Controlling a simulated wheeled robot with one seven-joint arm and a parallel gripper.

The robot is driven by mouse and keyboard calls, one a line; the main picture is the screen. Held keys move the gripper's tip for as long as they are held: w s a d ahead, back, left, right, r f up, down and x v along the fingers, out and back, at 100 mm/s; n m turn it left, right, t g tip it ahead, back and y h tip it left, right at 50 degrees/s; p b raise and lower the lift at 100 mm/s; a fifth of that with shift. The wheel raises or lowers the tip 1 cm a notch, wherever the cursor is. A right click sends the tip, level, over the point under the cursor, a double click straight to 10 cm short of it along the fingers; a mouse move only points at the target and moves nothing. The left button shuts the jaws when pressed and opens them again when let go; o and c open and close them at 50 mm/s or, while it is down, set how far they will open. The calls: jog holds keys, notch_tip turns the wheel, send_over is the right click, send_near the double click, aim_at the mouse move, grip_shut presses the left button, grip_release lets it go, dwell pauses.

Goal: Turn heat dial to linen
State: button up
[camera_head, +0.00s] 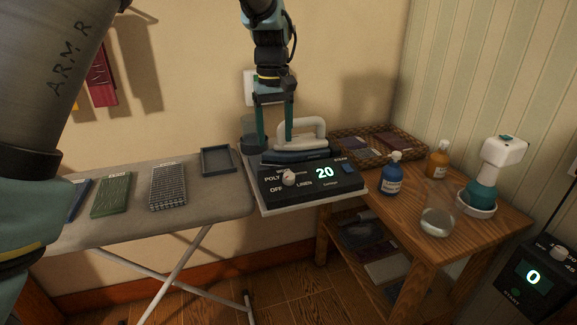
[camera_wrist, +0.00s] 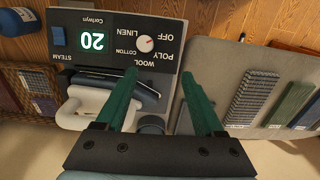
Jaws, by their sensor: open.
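The heat dial (camera_head: 289,178) is a small pale knob on the dark control panel (camera_head: 325,192) of the ironing station. Printed around it are OFF, POLY, WOOL, COTTON and LINEN. In the wrist view the dial (camera_wrist: 145,43) carries a small red mark, seemingly on the side towards OFF; it is too small to be certain. The lit display (camera_head: 325,172) reads 20. My gripper (camera_head: 275,140) is open, pointing down with its green fingers behind the panel, near the iron. Nothing shows between the fingertips in the wrist view (camera_wrist: 160,82), and they are apart from the dial.
The iron (camera_head: 302,140), with a white handle, rests behind the panel, close to my fingers. The ironing board (camera_head: 200,205) at left holds fabric swatches and a tray. The wooden table (camera_head: 480,215) at right bears bottles, a beaker, a sprayer and a basket. Space above the panel is clear.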

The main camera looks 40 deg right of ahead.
aim_at(289, 174)
jog(key=f+p, duration=0.1)
jog(key=f, duration=0.2)
jog(key=s+d+f+p, duration=0.1)
jog(key=f, duration=0.3)
jog(key=s+d+f+p, duration=0.1)
jog(key=f, duration=0.2)
jog(key=shift+s+d+f, duration=0.15)
jog(key=shift+d+f, duration=0.05)
jog(key=shift+d, duration=0.05)
jog(key=shift+c, duration=0.2)
grip_shut()
